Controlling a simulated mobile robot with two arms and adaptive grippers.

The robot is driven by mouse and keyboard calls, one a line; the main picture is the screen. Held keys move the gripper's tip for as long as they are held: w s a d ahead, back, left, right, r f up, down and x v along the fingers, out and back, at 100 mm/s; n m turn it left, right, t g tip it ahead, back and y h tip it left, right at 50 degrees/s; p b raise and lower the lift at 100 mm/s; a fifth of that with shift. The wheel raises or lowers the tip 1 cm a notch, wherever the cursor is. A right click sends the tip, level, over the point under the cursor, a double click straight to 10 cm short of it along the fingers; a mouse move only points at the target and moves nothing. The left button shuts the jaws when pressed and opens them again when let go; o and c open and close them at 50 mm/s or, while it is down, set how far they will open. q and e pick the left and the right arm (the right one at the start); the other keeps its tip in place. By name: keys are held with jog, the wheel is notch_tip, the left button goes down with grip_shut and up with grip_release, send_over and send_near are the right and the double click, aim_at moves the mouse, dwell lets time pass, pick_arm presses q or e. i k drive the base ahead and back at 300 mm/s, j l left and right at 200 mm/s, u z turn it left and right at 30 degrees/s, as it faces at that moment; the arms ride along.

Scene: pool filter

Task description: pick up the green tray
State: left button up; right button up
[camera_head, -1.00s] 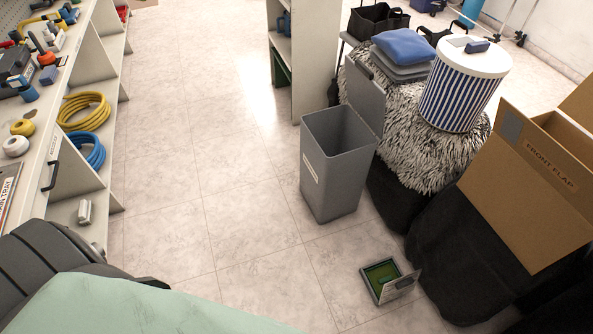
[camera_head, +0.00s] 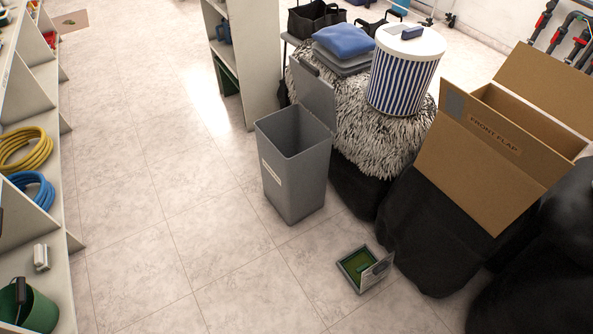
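A small open grey case with a green inside (camera_head: 360,265) lies on the floor at the lower middle right. Its light lid stands tilted up on the right side. It may be the green tray, but I cannot tell for sure. Neither of my grippers shows in the head view, so I cannot see what they hold.
A grey bin (camera_head: 294,180) stands open behind the case. A cardboard box (camera_head: 490,160) sits on black bags at right. A striped hamper (camera_head: 404,80) rests on a shaggy pile. Shelving with hoses and a green bucket (camera_head: 40,312) lines the left. Floor between is clear.

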aim_at(361, 261)
jog(key=z, duration=0.85)
